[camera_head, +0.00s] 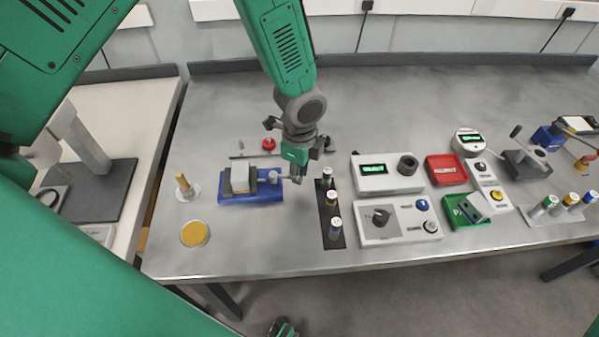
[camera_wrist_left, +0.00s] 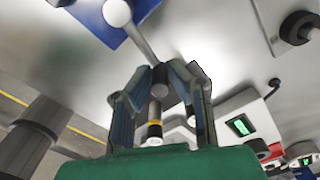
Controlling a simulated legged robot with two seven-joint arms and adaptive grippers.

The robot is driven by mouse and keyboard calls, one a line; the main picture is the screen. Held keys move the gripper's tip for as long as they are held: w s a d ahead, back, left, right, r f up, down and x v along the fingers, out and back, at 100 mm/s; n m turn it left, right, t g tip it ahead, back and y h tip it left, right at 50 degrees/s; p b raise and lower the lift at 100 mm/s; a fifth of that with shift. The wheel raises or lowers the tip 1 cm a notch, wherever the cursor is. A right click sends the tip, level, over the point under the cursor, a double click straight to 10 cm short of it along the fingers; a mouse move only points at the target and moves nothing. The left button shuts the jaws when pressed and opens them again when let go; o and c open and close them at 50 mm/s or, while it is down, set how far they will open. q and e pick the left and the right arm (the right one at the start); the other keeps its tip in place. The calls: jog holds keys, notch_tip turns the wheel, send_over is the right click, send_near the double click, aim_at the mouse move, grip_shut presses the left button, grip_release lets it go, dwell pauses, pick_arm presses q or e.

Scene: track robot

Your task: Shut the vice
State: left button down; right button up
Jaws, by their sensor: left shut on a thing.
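The vice has a blue base (camera_head: 250,198) and stands on the left part of the metal bench. Its grey jaws (camera_head: 239,180) sit on top, with a pale block-like part between them; the exact gap is too small to tell. A short spindle and handle stick out on the vice's right side. My left gripper (camera_head: 298,178) is at this handle, right of the jaws. In the left wrist view the fingers (camera_wrist_left: 160,92) close around the dark end of the handle rod (camera_wrist_left: 143,42), which leads up to a pale round hub (camera_wrist_left: 117,12).
A black strip with several small cylinders (camera_head: 333,215) stands close to the right of my left gripper. Control boxes (camera_head: 388,174) lie further right. A wooden peg on a stand (camera_head: 185,187) and a yellow disc (camera_head: 194,233) are left of the vice. The bench behind is mostly clear.

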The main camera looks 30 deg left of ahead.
pick_arm(q)
jog(key=shift+w+n, duration=0.1)
jog(key=shift+n, duration=0.2)
jog(key=c, duration=1.5)
grip_release()
jog(key=shift+c, duration=0.2)
jog(key=shift+w+a+f, duration=0.1)
jog(key=shift+w, duration=0.05)
jog(key=shift+r, duration=0.6)
notch_tip(320, 180, up, 11)
jog(key=shift+f, duration=0.15)
